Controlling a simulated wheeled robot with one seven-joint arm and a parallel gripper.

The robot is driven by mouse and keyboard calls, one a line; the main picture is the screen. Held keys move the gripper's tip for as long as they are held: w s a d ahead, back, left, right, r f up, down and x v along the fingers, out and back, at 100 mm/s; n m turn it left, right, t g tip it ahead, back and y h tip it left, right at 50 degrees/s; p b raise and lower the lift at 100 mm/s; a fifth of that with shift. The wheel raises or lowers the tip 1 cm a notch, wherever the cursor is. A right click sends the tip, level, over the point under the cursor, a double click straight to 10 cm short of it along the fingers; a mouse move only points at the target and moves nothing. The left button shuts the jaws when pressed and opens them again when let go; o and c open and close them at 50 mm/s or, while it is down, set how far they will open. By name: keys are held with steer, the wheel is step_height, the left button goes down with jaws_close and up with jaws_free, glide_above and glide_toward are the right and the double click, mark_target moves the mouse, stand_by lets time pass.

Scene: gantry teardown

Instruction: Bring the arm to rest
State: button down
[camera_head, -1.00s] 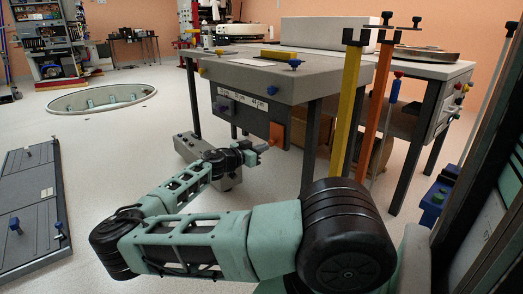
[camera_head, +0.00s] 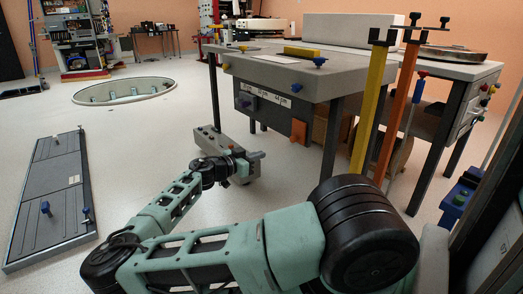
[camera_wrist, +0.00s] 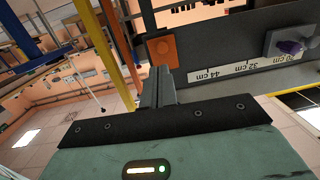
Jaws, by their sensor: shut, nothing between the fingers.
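My gripper (camera_head: 257,156) is at the end of my bent green arm, low in front of the grey table in the head view. In the wrist view my gripper (camera_wrist: 158,88) has its two grey fingers together with nothing between them. Beyond the fingertips hangs the table's dark side panel (camera_wrist: 222,48), with an orange block and a scale marked in cm. A gap shows between the fingers and the panel in the head view, though its size is hard to judge.
The grey table (camera_head: 290,82) stands ahead, with a yellow post (camera_head: 370,105) and an orange post (camera_head: 402,105) at its right. A grey box (camera_head: 209,141) sits on the floor behind my gripper. A grey panel (camera_head: 62,190) lies left. A round floor opening (camera_head: 125,88) is farther back.

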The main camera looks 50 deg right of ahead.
steer(key=shift+w+a, duration=0.1)
steer(key=shift+a, duration=0.15)
